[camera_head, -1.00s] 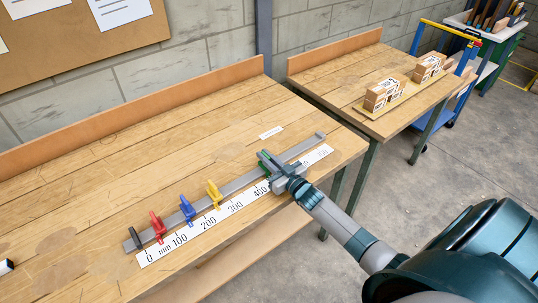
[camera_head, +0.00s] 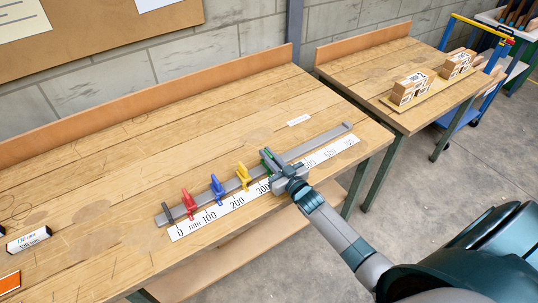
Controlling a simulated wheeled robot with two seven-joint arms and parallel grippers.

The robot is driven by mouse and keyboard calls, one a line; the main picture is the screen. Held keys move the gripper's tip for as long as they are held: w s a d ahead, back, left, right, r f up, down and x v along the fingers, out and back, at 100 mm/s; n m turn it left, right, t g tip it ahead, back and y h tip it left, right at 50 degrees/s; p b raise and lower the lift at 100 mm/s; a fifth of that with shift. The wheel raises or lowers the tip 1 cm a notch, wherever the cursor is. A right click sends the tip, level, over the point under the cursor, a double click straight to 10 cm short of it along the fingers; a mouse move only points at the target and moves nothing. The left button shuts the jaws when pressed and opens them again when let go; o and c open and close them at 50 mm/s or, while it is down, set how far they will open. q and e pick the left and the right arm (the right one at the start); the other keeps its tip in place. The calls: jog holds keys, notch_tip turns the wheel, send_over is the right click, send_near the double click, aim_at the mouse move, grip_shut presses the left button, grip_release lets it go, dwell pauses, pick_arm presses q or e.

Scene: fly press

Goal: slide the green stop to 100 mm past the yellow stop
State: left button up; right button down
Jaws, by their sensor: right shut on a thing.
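The green stop (camera_head: 267,160) sits on the grey rail (camera_head: 316,143), to the right of the yellow stop (camera_head: 243,175). My right gripper (camera_head: 276,170) is shut on the green stop and hides much of it. The yellow stop stands upright on the rail, with a small gap between it and my gripper. The white mm scale (camera_head: 221,213) lies along the rail's near side. My gripper covers the marks just past 300, so the green stop's exact reading is hidden. My left gripper is not in view.
A blue stop (camera_head: 217,189) and a red stop (camera_head: 189,204) stand left of the yellow one. A dark end piece (camera_head: 167,212) is at the zero end. A small white label (camera_head: 299,120) lies behind the rail. The rail right of my gripper is clear.

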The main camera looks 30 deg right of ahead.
jog(key=c, duration=1.8)
grip_release()
jog(key=shift+c, duration=0.2)
jog(key=shift+s, duration=0.15)
jog(key=s+d+b, duration=0.1)
jog(key=s+b, duration=0.3)
jog(key=s, duration=1.3)
jog(key=shift+d, duration=0.2)
